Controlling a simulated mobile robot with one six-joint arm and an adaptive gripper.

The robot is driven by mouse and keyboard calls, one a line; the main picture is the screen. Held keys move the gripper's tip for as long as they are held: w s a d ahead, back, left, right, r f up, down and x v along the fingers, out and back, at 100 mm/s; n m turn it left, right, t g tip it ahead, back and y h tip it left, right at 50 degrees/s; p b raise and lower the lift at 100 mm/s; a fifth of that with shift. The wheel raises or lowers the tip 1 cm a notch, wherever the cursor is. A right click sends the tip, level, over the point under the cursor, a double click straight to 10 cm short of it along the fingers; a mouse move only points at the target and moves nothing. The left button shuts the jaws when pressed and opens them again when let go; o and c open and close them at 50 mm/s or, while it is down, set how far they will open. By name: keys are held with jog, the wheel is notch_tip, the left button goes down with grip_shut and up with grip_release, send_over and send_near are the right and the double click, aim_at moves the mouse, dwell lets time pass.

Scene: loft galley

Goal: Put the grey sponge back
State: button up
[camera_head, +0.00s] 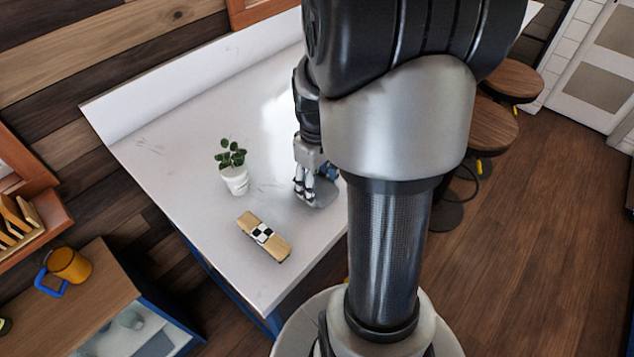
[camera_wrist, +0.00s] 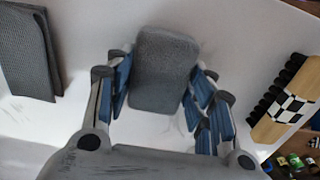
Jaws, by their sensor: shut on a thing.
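The grey sponge (camera_wrist: 163,72) is a rounded block between the blue-padded fingers of my gripper (camera_wrist: 158,88) in the wrist view. The fingers are shut on its two sides. In the head view my gripper (camera_head: 306,190) is low over the white counter, right of the potted plant. A grey shape shows at its fingertips there, partly hidden by the fingers and my arm. I cannot tell whether the sponge touches the counter.
A wooden brush with a checkered band (camera_head: 263,235) lies on the white counter (camera_head: 215,215); the potted plant (camera_head: 234,178) stands behind it. A folded dark grey cloth (camera_wrist: 30,55) is left in the wrist view. Stools (camera_head: 492,125) stand right of the counter.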

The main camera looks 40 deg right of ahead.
aim_at(317, 184)
jog(key=o, duration=0.9)
jog(key=shift+o, duration=0.2)
notch_tip(317, 184, up, 12)
jog(key=p, duration=0.3)
jog(key=shift+p, duration=0.3)
